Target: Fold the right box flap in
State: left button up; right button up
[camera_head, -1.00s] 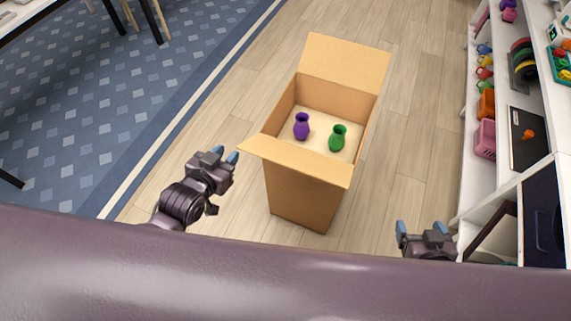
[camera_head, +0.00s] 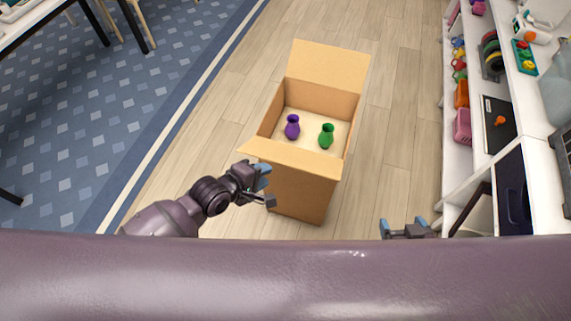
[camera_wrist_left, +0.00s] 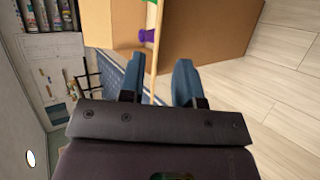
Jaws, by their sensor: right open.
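The open cardboard box (camera_head: 300,192) stands on the floor in the head view. Its far flap (camera_head: 328,66) stands up and its near flap (camera_head: 296,159) slants out toward me. I see no separate flap raised along the right side. A purple vase (camera_head: 292,127) and a green vase (camera_head: 326,136) are inside. My left gripper (camera_head: 266,182) is at the near flap's left end. In the left wrist view its fingers (camera_wrist_left: 159,84) are apart, with the thin edge of a flap (camera_wrist_left: 152,75) between them. My right gripper (camera_head: 404,227) is open and empty, low and right of the box.
A white shelf unit (camera_head: 450,155) with toys and bins stands along the right. A blue patterned rug (camera_head: 110,120) and table legs are at the left. The wood floor (camera_head: 390,120) between box and shelves is clear.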

aim_at(286, 165)
pick_arm(q)
jog(key=shift+n, duration=0.4)
jog(key=b+x, duration=0.1)
jog(key=x, duration=1)
jog(key=shift+a, duration=0.1)
grip_shut()
